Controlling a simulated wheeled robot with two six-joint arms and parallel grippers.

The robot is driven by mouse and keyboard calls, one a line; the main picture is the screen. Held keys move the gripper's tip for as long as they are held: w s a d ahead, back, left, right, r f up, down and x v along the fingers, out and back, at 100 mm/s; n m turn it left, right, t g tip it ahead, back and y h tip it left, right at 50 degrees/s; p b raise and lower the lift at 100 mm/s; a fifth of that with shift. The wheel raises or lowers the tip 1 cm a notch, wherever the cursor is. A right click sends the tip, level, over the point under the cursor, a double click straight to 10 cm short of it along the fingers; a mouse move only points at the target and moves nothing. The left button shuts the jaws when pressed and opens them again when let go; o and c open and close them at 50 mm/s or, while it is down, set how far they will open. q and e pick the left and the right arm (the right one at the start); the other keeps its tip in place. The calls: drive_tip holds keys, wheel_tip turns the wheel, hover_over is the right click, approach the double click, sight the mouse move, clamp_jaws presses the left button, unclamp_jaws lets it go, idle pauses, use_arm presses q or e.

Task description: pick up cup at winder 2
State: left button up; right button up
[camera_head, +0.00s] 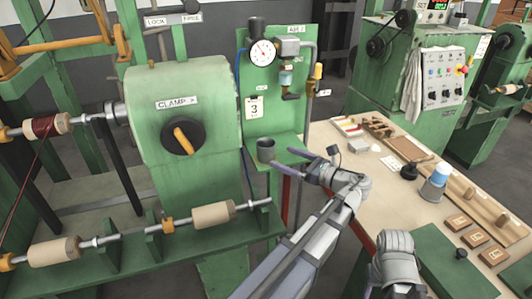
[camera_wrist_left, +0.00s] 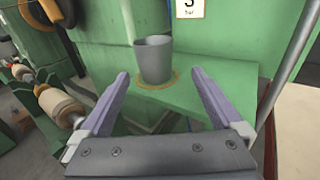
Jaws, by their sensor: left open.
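A dark grey cup (camera_head: 266,149) stands upright on a small green shelf (camera_head: 290,158) below the gauge panel. In the left wrist view the cup (camera_wrist_left: 153,60) stands on a tan ring on the shelf (camera_wrist_left: 200,115), between and beyond the fingertips. My left gripper (camera_head: 300,165) is open and empty, just right of the cup in the head view, with its fingers pointing towards it. A gap shows between fingers and cup. My right gripper (camera_head: 393,265) seems to be the grey part at the lower right; its fingers cannot be made out.
A green winder with a CLAMP knob (camera_head: 183,137) stands left of the shelf. A gauge (camera_head: 263,52) and pipes rise behind the cup. Wooden spools (camera_head: 214,214) sit at lower left.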

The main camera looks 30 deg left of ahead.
sight(273, 152)
use_arm(q)
drive_tip(key=shift+w+a, duration=0.1)
drive_tip(key=shift+a, duration=1.05)
drive_tip(key=a, duration=0.4)
drive_tip(key=shift+a+r+p, duration=0.2)
drive_tip(key=shift+r+p, duration=0.1)
drive_tip(key=shift+a, duration=0.45)
drive_tip(key=shift+c, duration=0.4)
drive_tip(key=c, duration=1.3)
wheel_tip(273, 152, up, 10)
drive_tip(key=p, duration=1)
drive_tip(key=shift+r, duration=0.2)
